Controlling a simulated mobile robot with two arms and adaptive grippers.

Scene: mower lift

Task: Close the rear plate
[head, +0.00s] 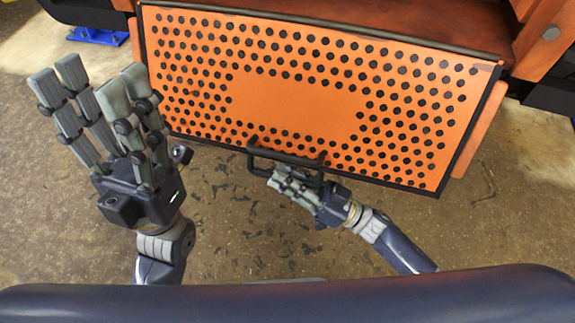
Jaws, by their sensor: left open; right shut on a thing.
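The rear plate (290,95) is an orange panel with many black holes and a dark frame, tilted across the upper middle of the head view. A black handle (285,156) sticks out at its lower edge. My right gripper (292,184) is shut on this handle from below, with its fingers partly hiding it. My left gripper (103,97) is open and empty, fingers pointing up, left of the plate, its fingertips close to the plate's left edge in the picture. I cannot tell whether they touch.
The orange mower body (415,22) lies behind the plate, with a side post (540,40) at the right. A blue foot (97,36) stands on the floor at upper left. The brown floor (225,215) below the plate is clear.

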